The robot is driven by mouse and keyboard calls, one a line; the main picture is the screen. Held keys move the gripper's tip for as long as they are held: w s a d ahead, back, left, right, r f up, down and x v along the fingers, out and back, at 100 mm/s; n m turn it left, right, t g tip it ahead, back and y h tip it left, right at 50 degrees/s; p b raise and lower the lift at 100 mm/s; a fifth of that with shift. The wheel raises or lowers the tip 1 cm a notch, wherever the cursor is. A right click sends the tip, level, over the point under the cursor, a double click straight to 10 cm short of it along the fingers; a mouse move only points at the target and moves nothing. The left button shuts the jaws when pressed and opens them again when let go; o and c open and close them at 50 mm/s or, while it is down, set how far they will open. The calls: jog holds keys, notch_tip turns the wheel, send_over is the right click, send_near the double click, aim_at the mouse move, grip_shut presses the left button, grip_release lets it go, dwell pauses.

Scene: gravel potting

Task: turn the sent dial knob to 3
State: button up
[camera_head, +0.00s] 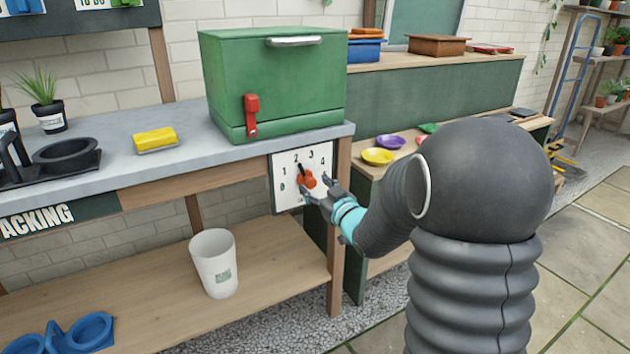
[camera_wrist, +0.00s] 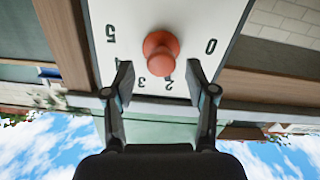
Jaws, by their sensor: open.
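The orange-red dial knob (camera_head: 308,180) is on a white panel (camera_head: 290,203) at the end of the potting bench. Numbers are set in an arc around it. A dark pointer on the knob appears to point near 2. The panel is upside down in the wrist view, with the knob (camera_wrist: 161,50) near its middle. My gripper (camera_head: 315,186) is open in front of the panel. In the wrist view its fingertips (camera_wrist: 159,80) are spread wider than the knob, one to each side. I cannot tell whether either finger touches it. The 1 is hidden there by a finger.
A green box (camera_head: 270,85) with a red lever (camera_head: 252,115) stands on the bench above the panel. A yellow sponge (camera_head: 155,139) lies farther left. A white bin (camera_head: 214,264) stands on the lower shelf. A side table at right holds a yellow bowl (camera_head: 378,156) and a purple one.

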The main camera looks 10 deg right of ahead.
aim_at(313, 183)
jog(key=shift+x, duration=1.7)
grip_shut()
jog(key=shift+d, duration=0.15)
